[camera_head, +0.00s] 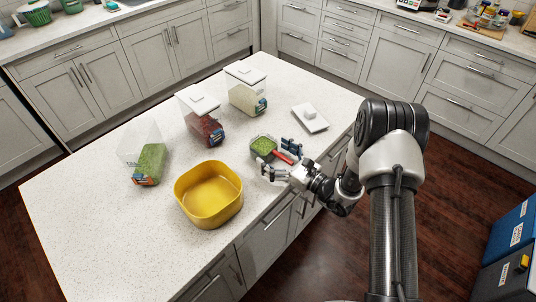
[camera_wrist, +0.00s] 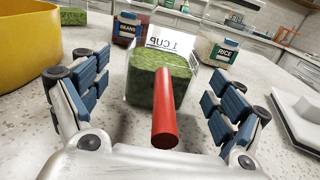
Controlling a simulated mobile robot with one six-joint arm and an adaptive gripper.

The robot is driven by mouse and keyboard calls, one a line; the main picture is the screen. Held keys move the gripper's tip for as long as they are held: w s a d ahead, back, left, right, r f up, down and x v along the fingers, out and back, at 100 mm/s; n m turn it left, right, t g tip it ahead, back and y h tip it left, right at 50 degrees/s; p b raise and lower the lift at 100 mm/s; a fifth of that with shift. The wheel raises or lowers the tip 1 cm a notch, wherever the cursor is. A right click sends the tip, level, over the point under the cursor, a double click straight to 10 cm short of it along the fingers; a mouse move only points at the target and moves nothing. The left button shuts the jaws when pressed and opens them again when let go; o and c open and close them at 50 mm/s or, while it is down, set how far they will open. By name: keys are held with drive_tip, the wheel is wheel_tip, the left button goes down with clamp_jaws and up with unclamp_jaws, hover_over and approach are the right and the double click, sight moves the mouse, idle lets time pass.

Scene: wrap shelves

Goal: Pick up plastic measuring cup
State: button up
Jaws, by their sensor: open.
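The plastic measuring cup (camera_wrist: 143,62) is clear, with a "1 CUP" mark and a red handle (camera_wrist: 165,112). It holds something green and stands on the white counter. In the head view the cup (camera_head: 262,146) is near the island's right edge, its red handle pointing toward my arm. My gripper (camera_head: 277,158) is open at the cup's handle side. In the wrist view my gripper (camera_wrist: 159,100) has its fingers spread on either side of the handle, with visible gaps to both. The cup body lies just beyond the fingertips.
A yellow bowl (camera_head: 209,195) stands left of my gripper. Clear containers hold green (camera_head: 150,162), red beans (camera_head: 204,122) and rice (camera_head: 246,95). A white lid (camera_head: 310,118) lies behind the cup to the right. The counter (camera_head: 85,220) is clear at the front left.

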drive_tip(key=shift+c, duration=0.2)
drive_tip(key=c, duration=1.2)
drive_tip(key=shift+c, duration=0.4)
drive_tip(key=shift+r, duration=0.1)
